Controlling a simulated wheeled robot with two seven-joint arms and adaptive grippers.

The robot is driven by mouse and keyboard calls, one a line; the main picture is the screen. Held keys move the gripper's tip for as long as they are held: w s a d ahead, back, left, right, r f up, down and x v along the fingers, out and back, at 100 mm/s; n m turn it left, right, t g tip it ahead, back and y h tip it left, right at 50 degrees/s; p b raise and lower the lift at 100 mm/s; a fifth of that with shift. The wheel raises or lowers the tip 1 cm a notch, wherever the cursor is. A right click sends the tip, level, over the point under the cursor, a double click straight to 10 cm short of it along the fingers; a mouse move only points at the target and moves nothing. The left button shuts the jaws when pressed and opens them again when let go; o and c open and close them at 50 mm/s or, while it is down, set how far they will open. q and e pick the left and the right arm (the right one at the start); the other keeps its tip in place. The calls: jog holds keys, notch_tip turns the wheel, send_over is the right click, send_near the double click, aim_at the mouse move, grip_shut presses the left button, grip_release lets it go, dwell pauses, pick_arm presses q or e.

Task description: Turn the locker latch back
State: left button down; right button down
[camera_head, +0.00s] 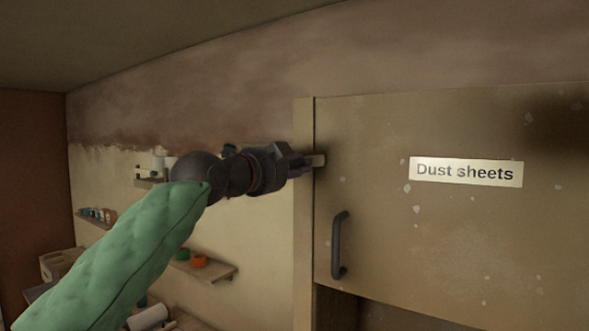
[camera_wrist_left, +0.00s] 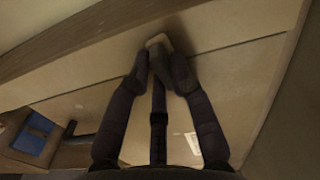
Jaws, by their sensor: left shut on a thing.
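The locker door (camera_head: 380,235) is a tan, paint-spotted panel on the right of the head view and looks closed. The latch (camera_head: 318,160) is a small pale tab at the door's left edge, lying roughly level across the frame post. My left gripper (camera_head: 302,161) comes in from the left and is shut on the latch. In the left wrist view, the pale latch (camera_wrist_left: 157,41) shows at the tips of the dark fingers of my left gripper (camera_wrist_left: 165,68), which hide part of it. My right gripper is not in view.
A dark bar handle (camera_head: 338,246) stands out below the latch. A label (camera_head: 466,172) reads "Dust sheets". Below the door is a dark opening (camera_head: 350,308). A small wall shelf (camera_head: 215,271) with orange and green pots is behind my left arm.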

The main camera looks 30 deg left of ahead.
pick_arm(q)
jog(key=shift+f+m, duration=0.1)
jog(key=shift+m, duration=0.9)
jog(key=c, duration=1.1)
grip_release()
jog(key=shift+w, duration=0.1)
jog(key=s+a, duration=0.1)
jog(key=s, duration=1.1)
